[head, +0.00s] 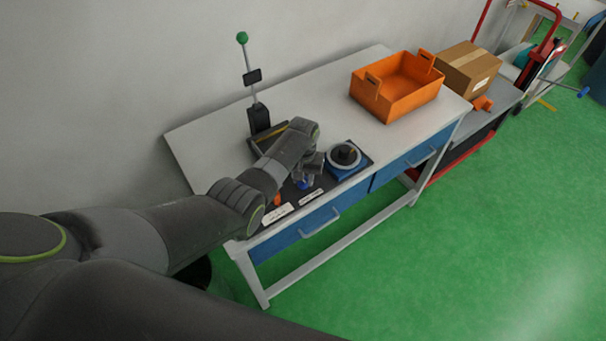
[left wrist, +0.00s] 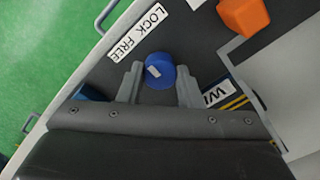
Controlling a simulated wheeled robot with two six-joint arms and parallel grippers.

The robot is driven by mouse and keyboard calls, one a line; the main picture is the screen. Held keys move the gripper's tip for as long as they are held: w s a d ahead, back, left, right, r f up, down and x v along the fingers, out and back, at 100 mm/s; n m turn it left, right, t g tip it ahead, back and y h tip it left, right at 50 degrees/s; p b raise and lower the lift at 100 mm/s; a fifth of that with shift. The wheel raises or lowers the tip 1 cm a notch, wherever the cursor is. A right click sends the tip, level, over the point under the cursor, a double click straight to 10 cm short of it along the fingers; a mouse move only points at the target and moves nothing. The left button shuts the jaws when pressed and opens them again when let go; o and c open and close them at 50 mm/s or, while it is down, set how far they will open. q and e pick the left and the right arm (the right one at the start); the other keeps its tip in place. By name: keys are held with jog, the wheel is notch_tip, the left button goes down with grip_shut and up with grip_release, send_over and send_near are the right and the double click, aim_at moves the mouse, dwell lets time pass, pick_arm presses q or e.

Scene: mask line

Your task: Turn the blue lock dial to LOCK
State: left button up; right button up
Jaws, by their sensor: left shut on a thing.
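The blue lock dial (left wrist: 160,66) is a round knob on a dark panel (left wrist: 190,35) in the left wrist view. A short white mark lies on its left part; I cannot tell which word it points to. A white label reading LOCK FREE (left wrist: 137,32) is up and left of the dial. My left gripper (left wrist: 159,86) is shut on the dial, one finger on each side. In the head view, the left gripper (head: 307,174) is over the panel, and a bit of the blue dial (head: 304,185) shows below it. My right gripper is not in view.
On the table (head: 215,135) stand a round black-and-grey dial on a blue base (head: 348,160), a pole with a green ball (head: 242,38) and an orange crate (head: 400,103). A cardboard box (head: 468,70) stands farther right.

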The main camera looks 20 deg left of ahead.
pick_arm(q)
jog(key=m+p, duration=0.1)
jog(key=m, duration=0.3)
jog(key=shift+r+m, duration=0.1)
jog(key=shift+m, duration=2.1)
jog(key=o, duration=1)
jog(key=shift+p, duration=0.3)
notch_tip(320, 180, up, 6)
jog(key=shift+r+p, duration=0.15)
jog(key=shift+p, duration=0.55)
notch_tip(320, 180, up, 11)
jog(key=shift+b, duration=0.65)
